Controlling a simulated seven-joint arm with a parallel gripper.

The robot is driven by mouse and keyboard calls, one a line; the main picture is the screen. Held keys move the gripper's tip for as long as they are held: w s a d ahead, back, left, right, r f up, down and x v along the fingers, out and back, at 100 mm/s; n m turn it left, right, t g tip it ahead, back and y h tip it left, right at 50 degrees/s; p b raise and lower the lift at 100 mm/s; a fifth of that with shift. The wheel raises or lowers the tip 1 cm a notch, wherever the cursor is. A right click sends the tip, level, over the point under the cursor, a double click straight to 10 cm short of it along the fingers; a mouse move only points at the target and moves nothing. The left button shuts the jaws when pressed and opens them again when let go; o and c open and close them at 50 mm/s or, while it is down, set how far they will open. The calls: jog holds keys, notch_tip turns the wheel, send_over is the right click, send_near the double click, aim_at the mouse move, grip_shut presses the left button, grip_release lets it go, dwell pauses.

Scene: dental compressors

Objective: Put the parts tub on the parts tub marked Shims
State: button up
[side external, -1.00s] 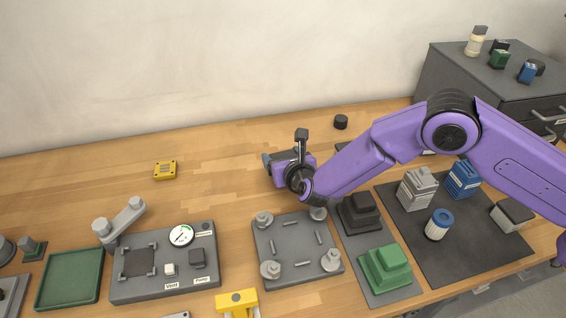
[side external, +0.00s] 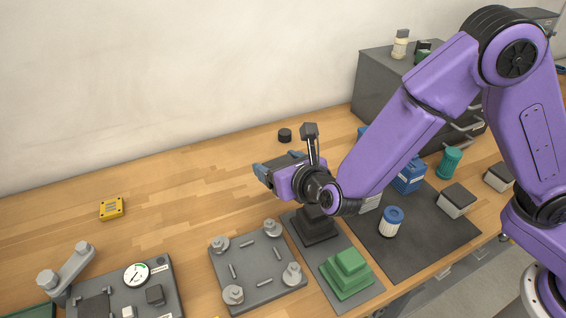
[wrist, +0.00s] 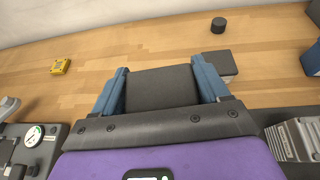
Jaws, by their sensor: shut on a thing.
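My gripper (side external: 274,168) is above the bench behind the grey peg plate. In the wrist view, its blue fingers (wrist: 159,78) are shut on a tub with a flat dark grey top (wrist: 160,86), which I take as the parts tub. In the side view the held tub is mostly hidden by the gripper. Another dark-topped tub (wrist: 221,64) stands on the bench beyond the right finger in the wrist view, partly covered by it. Two pale tubs with dark tops (side external: 457,200) (side external: 498,177) stand at the right in the side view. I can read no Shims mark.
The grey peg plate (side external: 258,267), a black stepped block (side external: 314,229) and a green stepped block (side external: 346,272) stand in front. A blue-capped filter (side external: 391,221) is on the dark mat (side external: 415,257). A black knob (side external: 285,135) is behind. The bench's back left is mostly clear.

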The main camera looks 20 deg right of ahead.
jog(key=shift+s+d+r, duration=0.1)
jog(key=shift+s+d, duration=0.05)
jog(key=shift+s, duration=0.05)
jog(key=d+m+g+h, duration=0.1)
jog(key=d+m+h, duration=0.45)
jog(key=d, duration=0.85)
jog(key=m+g+h, duration=0.9)
jog(key=m+g, duration=0.3)
jog(key=m, duration=0.2)
send_over(465, 192)
jog(key=shift+n, duration=0.25)
jog(key=shift+f, duration=3.65)
jog(key=o, duration=1.1)
jog(key=shift+f, duration=0.15)
jog(key=shift+o, duration=0.2)
